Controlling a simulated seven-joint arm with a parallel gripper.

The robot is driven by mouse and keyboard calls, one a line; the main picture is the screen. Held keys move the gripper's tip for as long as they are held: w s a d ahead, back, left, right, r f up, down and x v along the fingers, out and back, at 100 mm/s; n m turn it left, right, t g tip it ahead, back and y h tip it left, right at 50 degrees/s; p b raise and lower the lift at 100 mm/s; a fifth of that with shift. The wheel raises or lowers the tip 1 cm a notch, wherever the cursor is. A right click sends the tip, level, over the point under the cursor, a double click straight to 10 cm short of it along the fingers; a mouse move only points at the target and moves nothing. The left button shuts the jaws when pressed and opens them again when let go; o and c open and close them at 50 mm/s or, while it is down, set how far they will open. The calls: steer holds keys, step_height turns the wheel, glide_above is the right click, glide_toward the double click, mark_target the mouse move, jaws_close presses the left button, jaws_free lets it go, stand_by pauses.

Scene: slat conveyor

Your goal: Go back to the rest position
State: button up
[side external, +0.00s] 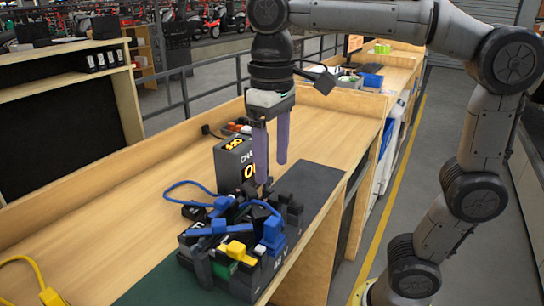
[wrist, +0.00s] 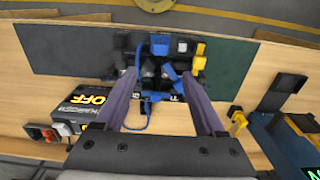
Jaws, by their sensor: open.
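My gripper (side external: 272,170) is open and empty, its two purple fingers pointing down above the workbench, at the far side of a black connector block (side external: 236,268). In the wrist view the gripper (wrist: 160,76) has its fingers spread apart, with the block (wrist: 122,55) beyond the tips. The block carries blue, yellow and black plugs. A blue cable (side external: 190,184) loops from it on the left. Whether the fingertips clear the nearest black plugs is hard to tell in the side view.
A black box with yellow lettering (side external: 232,165) stands close beside the fingers; it also shows in the wrist view (wrist: 84,105). A yellow cable (side external: 45,285) lies at the near left. The bench's left middle is clear.

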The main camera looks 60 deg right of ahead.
steer(key=s+d+m+t, duration=0.1)
steer(key=s+d+t, duration=0.1)
steer(key=s+d, duration=0.3)
steer(key=s+d+f+n+t, duration=0.1)
steer(key=s+f+t, duration=0.2)
steer(key=f, duration=0.8)
steer(key=shift+s+d+t, duration=0.25)
steer(key=shift+s+t, duration=0.05)
steer(key=shift+s, duration=0.35)
